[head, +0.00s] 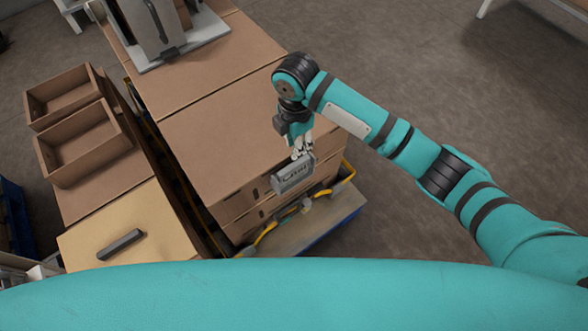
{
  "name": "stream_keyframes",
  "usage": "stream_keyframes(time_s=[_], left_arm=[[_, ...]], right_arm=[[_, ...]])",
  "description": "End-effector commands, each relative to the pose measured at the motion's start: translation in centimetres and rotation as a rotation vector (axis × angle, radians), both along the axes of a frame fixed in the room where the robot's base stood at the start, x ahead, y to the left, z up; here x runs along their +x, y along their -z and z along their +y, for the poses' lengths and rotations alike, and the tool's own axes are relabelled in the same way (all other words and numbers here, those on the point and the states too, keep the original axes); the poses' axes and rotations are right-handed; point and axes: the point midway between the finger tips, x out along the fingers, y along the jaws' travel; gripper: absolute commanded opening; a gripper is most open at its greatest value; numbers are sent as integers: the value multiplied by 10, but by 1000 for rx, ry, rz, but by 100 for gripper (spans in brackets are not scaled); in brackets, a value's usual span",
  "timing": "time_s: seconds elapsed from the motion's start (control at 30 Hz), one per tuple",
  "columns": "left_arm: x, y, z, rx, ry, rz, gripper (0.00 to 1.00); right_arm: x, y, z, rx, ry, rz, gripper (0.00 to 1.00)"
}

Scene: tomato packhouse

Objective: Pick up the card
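My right gripper (302,153) points down at the near right corner of a large cardboard box (222,130). Its fingertips are at the top edge of a small grey flat-faced piece (293,177) with dark markings or slots. This piece may be the card; I cannot tell for sure. I also cannot tell whether the fingers are closed on it or only in front of or beside it. It appears at the box's near edge. My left gripper is not in view.
Two open brown boxes (84,146) stand at the left. A dark bar (120,244) lies on a tan surface (90,235) at lower left. A grey device on a pale base (180,52) stands at the back. A low cart with yellow rails (345,178) is below; floor at right is clear.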

Motion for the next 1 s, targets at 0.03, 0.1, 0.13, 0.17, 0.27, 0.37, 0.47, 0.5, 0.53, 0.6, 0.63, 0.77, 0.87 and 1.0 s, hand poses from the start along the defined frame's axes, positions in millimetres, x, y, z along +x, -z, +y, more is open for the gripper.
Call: stream_keyframes(time_s=[0.03, 0.1, 0.13, 0.17, 0.27, 0.37, 0.47, 0.5, 0.53, 0.6, 0.63, 0.77, 0.87, 1.0], left_arm=[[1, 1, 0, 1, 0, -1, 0], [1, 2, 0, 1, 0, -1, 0], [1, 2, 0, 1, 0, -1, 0], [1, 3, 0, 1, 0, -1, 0], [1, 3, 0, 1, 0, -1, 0], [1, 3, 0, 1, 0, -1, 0], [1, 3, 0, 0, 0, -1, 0], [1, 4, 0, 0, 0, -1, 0], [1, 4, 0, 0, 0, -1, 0], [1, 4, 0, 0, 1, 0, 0], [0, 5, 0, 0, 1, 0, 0], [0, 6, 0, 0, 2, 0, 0], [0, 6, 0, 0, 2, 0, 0], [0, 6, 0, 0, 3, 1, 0]], right_arm=[[-1, 13, 0, 0, 2, 4, 23], [-1, 25, 0, -1, 2, 2, 23], [-1, 29, 0, 0, 2, 2, 23], [-1, 33, 0, 0, 1, 2, 23], [0, 42, 1, 1, 1, 1, 23], [0, 46, 1, 2, 1, -1, 23], [-2, 57, 2, 0, 2, 1, 23], [-4, 63, 2, 0, 2, 3, 23], [-4, 68, 3, 1, 2, 3, 23], [-5, 79, 3, 0, 2, 1, 23], [-5, 83, 3, -1, 2, 1, 23], [-4, 95, 3, 1, 1, 0, 23], [-4, 97, 3, 1, 1, -1, 23], [-4, 97, 3, 1, 1, -2, 23]])
